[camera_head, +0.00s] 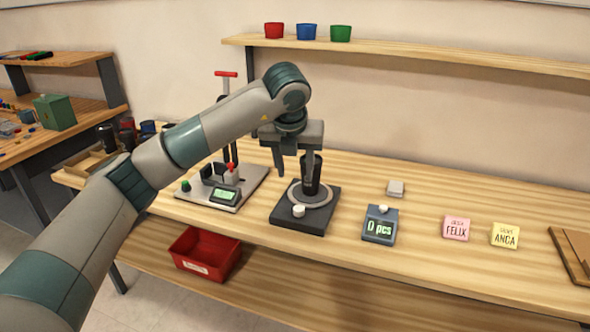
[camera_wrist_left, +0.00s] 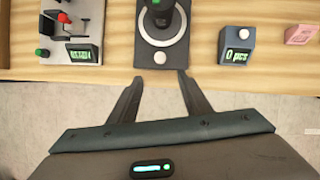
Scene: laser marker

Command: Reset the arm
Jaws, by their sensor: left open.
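My left arm reaches in from the left in the head view. My left gripper (camera_head: 294,165) is open and empty, with its fingers pointing down near the dark round-plated device (camera_head: 305,208). One finger overlaps the black upright piece (camera_head: 311,186) on that device. In the left wrist view, the two fingers of my left gripper (camera_wrist_left: 158,80) are spread apart with nothing between them, at the table's front edge. The device (camera_wrist_left: 162,54) lies just beyond the fingertips. My right gripper is not in view.
A fixture with a red-handled lever (camera_head: 222,188) stands left of the device. A counter reading "0 pcs" (camera_head: 380,226), pink (camera_head: 456,228) and yellow (camera_head: 505,236) notes lie to the right. A red bin (camera_head: 205,254) is below; a shelf (camera_head: 420,53) with cups is above.

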